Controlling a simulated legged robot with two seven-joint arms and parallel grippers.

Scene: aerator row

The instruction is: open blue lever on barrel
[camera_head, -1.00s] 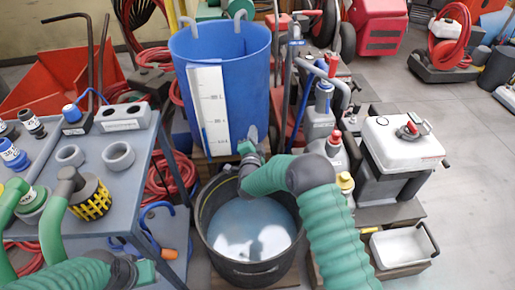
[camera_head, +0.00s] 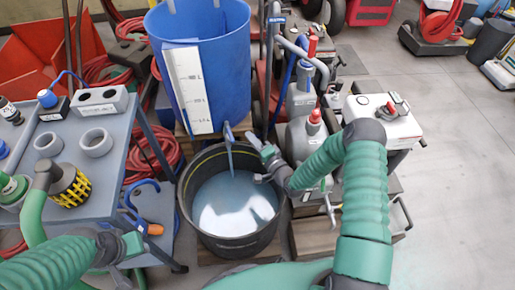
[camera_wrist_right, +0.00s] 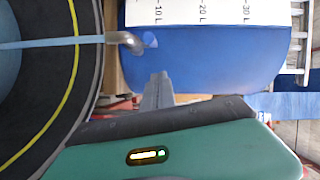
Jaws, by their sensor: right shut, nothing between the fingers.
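The blue barrel (camera_head: 222,85) stands upright behind a black tub (camera_head: 190,205). A small tap with a blue lever (camera_head: 228,131) sits low on its front. A thin stream (camera_head: 231,160) falls from the tap into pale blue liquid in the tub. In the right wrist view the metal spout (camera_wrist_right: 126,41) and the stream (camera_wrist_right: 50,43) show beside the barrel (camera_wrist_right: 215,48). My right gripper (camera_head: 254,138) is shut and empty, just right of the tap and apart from it; its fingers (camera_wrist_right: 158,88) point toward the barrel. My left gripper (camera_head: 134,244) is at lower left; its jaws are unclear.
A grey table (camera_head: 105,165) with fittings and rings stands at left. Grey bottles with red caps (camera_head: 305,135) and a white canister (camera_head: 375,118) crowd the right side near my right arm. Open floor (camera_head: 455,170) lies at far right.

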